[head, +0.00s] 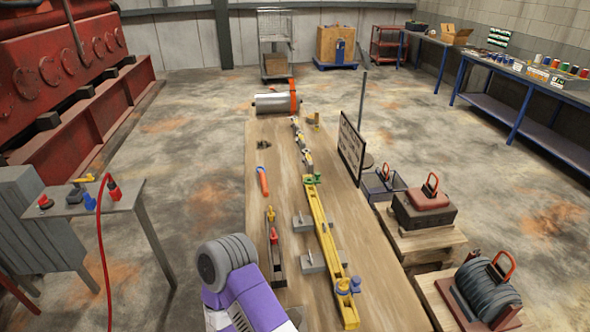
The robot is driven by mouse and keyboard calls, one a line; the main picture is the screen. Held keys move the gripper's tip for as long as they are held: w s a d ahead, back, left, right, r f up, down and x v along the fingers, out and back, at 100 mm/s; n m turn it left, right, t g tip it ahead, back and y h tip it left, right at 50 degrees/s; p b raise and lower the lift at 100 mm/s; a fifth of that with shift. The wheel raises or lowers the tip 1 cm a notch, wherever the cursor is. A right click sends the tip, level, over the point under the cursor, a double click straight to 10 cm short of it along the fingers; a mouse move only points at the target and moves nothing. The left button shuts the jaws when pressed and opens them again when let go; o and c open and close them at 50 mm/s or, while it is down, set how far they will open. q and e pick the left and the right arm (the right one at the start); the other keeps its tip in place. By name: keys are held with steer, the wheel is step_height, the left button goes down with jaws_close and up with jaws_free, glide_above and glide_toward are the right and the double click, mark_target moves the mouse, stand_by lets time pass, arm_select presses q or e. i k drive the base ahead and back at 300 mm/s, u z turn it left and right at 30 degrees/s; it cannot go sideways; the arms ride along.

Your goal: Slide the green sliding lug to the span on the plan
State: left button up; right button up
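A long yellow beam (325,232) lies along the wooden table, raised on grey blocks. The green sliding lug (313,179) sits at the beam's far end, close to where a chain (302,146) begins. A blue lug pair (347,286) is at the beam's near end. A dark upright board (351,147), possibly the plan, stands at the table's right side, turned so that its content is unreadable. A purple and grey link of my arm shows at bottom centre, left of the beam. Neither gripper can be seen.
A narrow tray with a red-handled tool (274,236) and an orange-handled tool (262,181) lie left of the beam. A metal cylinder (276,103) is at the table's far end. Weights with red handles (430,192) stand on crates at right. A red hose (104,240) hangs at left.

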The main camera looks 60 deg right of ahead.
mark_target(316, 179)
steer(key=i, duration=3.65)
steer(key=z, duration=3.3)
steer(key=i, duration=0.2)
steer(key=z, duration=0.3)
